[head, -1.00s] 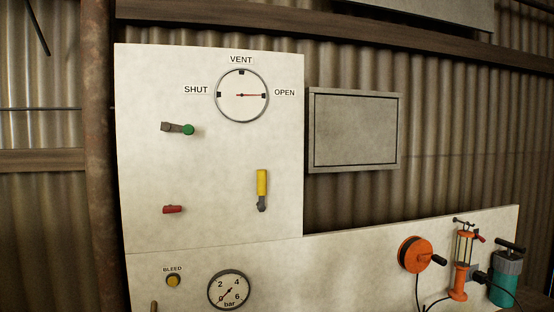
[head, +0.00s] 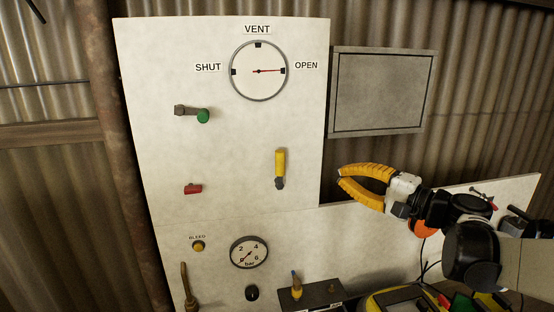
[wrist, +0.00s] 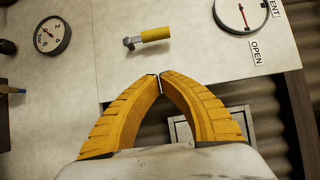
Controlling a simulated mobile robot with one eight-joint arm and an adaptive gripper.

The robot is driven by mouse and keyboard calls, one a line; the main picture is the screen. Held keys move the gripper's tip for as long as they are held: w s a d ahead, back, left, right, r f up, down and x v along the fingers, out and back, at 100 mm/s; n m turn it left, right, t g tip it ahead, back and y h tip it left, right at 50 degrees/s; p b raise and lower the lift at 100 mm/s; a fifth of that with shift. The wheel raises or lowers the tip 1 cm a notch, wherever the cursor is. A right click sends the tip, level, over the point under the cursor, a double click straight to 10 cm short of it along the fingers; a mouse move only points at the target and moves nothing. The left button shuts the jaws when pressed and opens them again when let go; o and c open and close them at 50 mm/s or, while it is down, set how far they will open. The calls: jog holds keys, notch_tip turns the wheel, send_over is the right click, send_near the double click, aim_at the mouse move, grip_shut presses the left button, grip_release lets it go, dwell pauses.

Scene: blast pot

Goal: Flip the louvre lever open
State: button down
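A white panel (head: 235,165) carries three levers, none with a readable name beside it. The yellow lever (head: 280,161) stands upright above its grey pivot. It also shows in the wrist view (wrist: 155,35), ahead of my fingertips and apart from them. The green-knobbed lever (head: 203,116) lies nearly level, knob to the right. The red-handled lever (head: 193,188) is seen nearly end-on. The VENT dial (head: 259,71) has its red needle at OPEN. My gripper (head: 340,175) is to the right of the yellow lever, empty, its yellow fingertips together in the wrist view (wrist: 160,76).
A grey framed plate (head: 381,90) is on the corrugated wall right of the panel. Below are a BLEED button (head: 198,246), a bar gauge (head: 249,252) and a dark box (head: 318,293) with small levers. An orange reel (head: 424,229) is partly behind my arm.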

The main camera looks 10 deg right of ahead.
aim_at(279, 169)
jog(key=shift+a, duration=0.1)
jog(key=x, duration=0.4)
jog(key=s+a+p+x, duration=0.1)
jog(key=x, duration=0.3)
jog(key=a+x, duration=0.1)
jog(key=x, duration=0.3)
jog(key=shift+a+p, duration=0.35)
jog(key=shift+w, duration=0.1)
